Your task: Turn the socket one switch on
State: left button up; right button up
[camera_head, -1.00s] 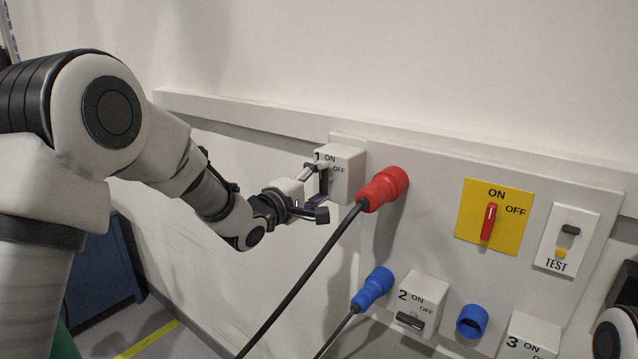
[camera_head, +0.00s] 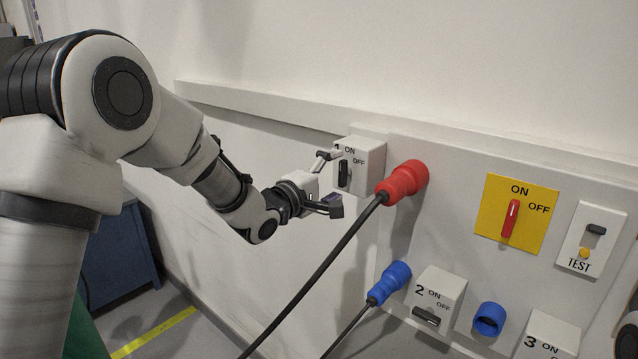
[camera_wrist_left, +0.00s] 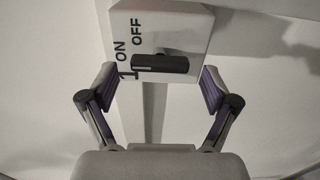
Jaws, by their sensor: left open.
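Socket one (camera_head: 368,178) is a white box marked 1, ON and OFF at the left end of the wall panel. Its black switch handle (camera_head: 344,174) stands upright, in line with the ON mark. In the left wrist view the handle (camera_wrist_left: 160,63) lies sideways below the lettering on socket one (camera_wrist_left: 190,20), whose text reads turned on its side. My left gripper (camera_head: 330,182) is open in front of the box, with nothing between its fingers. In the wrist view its spread fingertips (camera_wrist_left: 158,88) are on either side of the handle and apart from it.
A red plug (camera_head: 403,180) with a black cable sits right of socket one. A blue plug (camera_head: 390,282), socket two (camera_head: 440,286), a blue inlet (camera_head: 489,319) and socket three (camera_head: 548,330) are lower. A yellow switch plate (camera_head: 493,222) and TEST unit (camera_head: 590,240) are right.

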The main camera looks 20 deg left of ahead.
pick_arm(q)
jog(key=v, duration=1.1)
jog(key=shift+w, duration=0.2)
